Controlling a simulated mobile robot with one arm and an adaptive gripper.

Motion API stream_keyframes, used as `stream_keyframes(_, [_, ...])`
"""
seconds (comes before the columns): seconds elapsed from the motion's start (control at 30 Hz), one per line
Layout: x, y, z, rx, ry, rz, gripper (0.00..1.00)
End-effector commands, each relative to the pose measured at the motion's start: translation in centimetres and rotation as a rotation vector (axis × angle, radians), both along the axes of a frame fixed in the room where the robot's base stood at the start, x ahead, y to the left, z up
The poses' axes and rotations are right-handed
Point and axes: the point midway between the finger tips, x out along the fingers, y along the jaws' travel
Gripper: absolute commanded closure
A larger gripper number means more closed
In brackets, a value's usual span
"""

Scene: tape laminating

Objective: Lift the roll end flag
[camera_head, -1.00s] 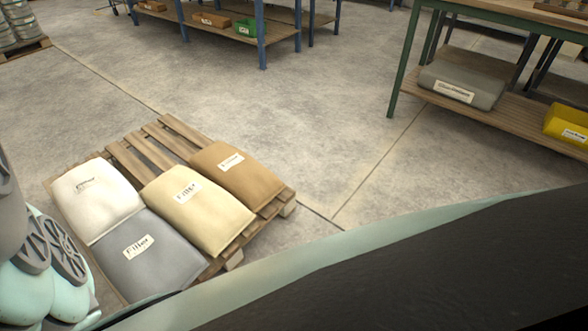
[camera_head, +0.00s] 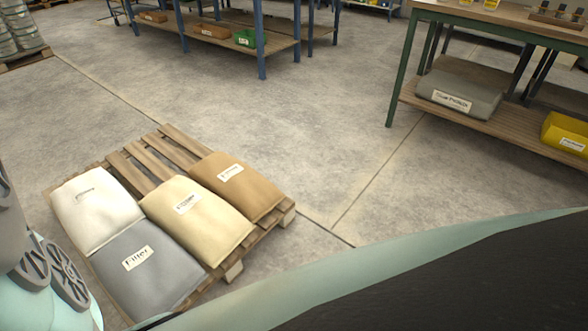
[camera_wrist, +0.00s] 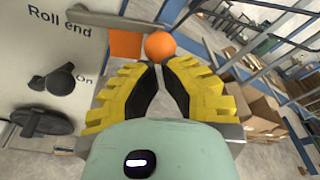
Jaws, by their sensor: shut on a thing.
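In the wrist view, a pale machine panel (camera_wrist: 30,75) carries the label "Roll end". Beside the label is a grey lever bar (camera_wrist: 120,22). The roll end flag, an orange square plate (camera_wrist: 126,44), hangs below the bar with a round orange knob (camera_wrist: 160,46) at its right. My gripper (camera_wrist: 160,65) has yellow ribbed fingers, and their tips are close together at the knob, shut on it. The tips hide the knob's lower edge. The flag and gripper are not visible in the head view.
A black switch (camera_wrist: 58,80) marked "On" and a dark round handle (camera_wrist: 42,121) sit left of my fingers. Cardboard boxes (camera_wrist: 262,115) stand at the right. In the head view, a pallet (camera_head: 150,155) bears filler bags, and a green-legged bench (camera_head: 402,75) stands beyond open floor.

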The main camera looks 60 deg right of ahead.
Motion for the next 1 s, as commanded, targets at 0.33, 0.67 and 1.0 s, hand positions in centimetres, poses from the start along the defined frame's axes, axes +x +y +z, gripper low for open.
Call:
stream_keyframes(0.33, [-0.4,0.2,1.2,-0.007,-0.132,0.003,1.0])
stream_keyframes(0.67, [-0.6,0.2,1.9,-0.017,-0.234,0.002,1.0])
stream_keyframes(1.0, [-1.0,0.2,2.7,-0.022,-0.321,0.005,1.0])
